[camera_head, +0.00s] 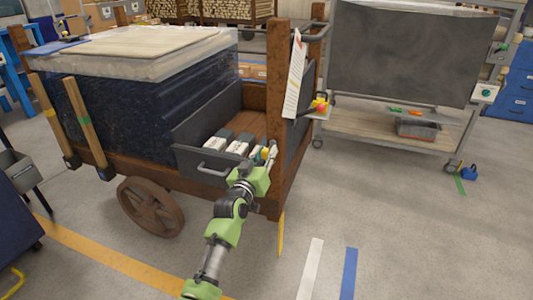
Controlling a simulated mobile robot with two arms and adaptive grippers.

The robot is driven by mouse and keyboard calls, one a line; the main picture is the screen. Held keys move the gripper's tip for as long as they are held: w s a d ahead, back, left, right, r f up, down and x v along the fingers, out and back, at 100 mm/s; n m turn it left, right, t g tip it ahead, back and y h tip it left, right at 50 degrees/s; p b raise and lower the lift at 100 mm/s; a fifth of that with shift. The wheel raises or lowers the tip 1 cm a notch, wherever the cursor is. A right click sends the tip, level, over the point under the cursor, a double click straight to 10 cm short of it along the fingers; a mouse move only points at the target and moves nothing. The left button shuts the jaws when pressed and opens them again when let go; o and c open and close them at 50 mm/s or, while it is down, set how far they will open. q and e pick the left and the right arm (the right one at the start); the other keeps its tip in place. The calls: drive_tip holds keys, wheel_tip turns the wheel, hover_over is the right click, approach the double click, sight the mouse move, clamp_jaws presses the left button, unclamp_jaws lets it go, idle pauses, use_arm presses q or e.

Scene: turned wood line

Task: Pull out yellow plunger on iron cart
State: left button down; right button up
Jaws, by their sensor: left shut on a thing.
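The iron cart (275,90) is rusty brown with a spoked wheel and a dark, plastic-wrapped load. My left gripper (265,157) is at the cart's near right corner, beside the open drawer. It is shut on a small yellow part, which appears to be the yellow plunger (265,153); the fingers hide most of it. How far the plunger stands out cannot be told. My right gripper is not in view.
The open drawer (205,165) holds several grey and white boxes. Small yellow and red items (320,104) are on a ledge at the cart's right side. A grey wheeled rack (400,130) stands behind right. The floor at right is mostly clear.

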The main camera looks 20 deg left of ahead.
use_arm(q)
drive_tip(key=shift+s+f, duration=0.1)
drive_tip(key=shift+f, duration=0.2)
drive_tip(key=c, duration=2.1)
unclamp_jaws()
drive_tip(key=o, duration=0.4)
drive_tip(key=shift+s+r, duration=0.1)
drive_tip(key=shift+r, duration=0.05)
drive_tip(key=shift+s+r, duration=0.1)
drive_tip(key=s, duration=1.2)
drive_tip(key=shift+a, duration=0.25)
